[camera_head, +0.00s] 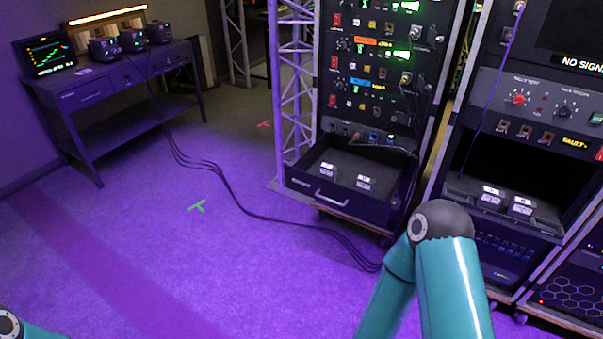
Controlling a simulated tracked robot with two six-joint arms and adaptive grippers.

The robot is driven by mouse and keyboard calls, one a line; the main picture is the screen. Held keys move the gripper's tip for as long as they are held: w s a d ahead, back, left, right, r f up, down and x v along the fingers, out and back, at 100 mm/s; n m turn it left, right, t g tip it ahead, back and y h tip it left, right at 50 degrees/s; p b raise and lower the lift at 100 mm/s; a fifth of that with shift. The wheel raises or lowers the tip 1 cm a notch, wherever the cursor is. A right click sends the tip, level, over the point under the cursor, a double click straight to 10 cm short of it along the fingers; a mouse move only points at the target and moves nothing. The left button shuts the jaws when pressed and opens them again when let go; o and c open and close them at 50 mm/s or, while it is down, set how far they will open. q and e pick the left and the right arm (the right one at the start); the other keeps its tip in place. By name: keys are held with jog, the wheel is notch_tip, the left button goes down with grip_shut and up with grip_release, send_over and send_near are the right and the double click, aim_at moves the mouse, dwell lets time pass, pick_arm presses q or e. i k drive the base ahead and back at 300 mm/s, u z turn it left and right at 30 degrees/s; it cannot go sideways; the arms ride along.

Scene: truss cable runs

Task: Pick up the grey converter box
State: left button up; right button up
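Two small boxes with white label tops sit in the open black drawer (310,186) of the middle rack: a left box (328,170) and a right box (366,183). Two similar small boxes, one on the left (491,196) and one on the right (521,206), sit on the shelf of the right rack. I cannot tell which of these is the grey converter box. Neither gripper is in view. A teal link of my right arm rises at the bottom right, and a bit of my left arm shows in the bottom left corner.
A desk (120,85) with a monitor (47,52) and several dark devices stands at the left back. Black cables (235,203) run across the floor from it to the middle rack. A truss (294,90) stands beside that rack. The purple-lit floor in front is otherwise clear.

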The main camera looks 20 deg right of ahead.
aim_at(364, 185)
jog(key=u, duration=0.25)
jog(key=i, duration=1)
jog(key=z, duration=0.35)
jog(key=i, duration=0.95)
jog(key=z, duration=0.85)
jog(key=k, duration=0.8)
jog(key=z, duration=0.15)
jog(key=i, duration=0.85)
jog(key=u, duration=0.1)
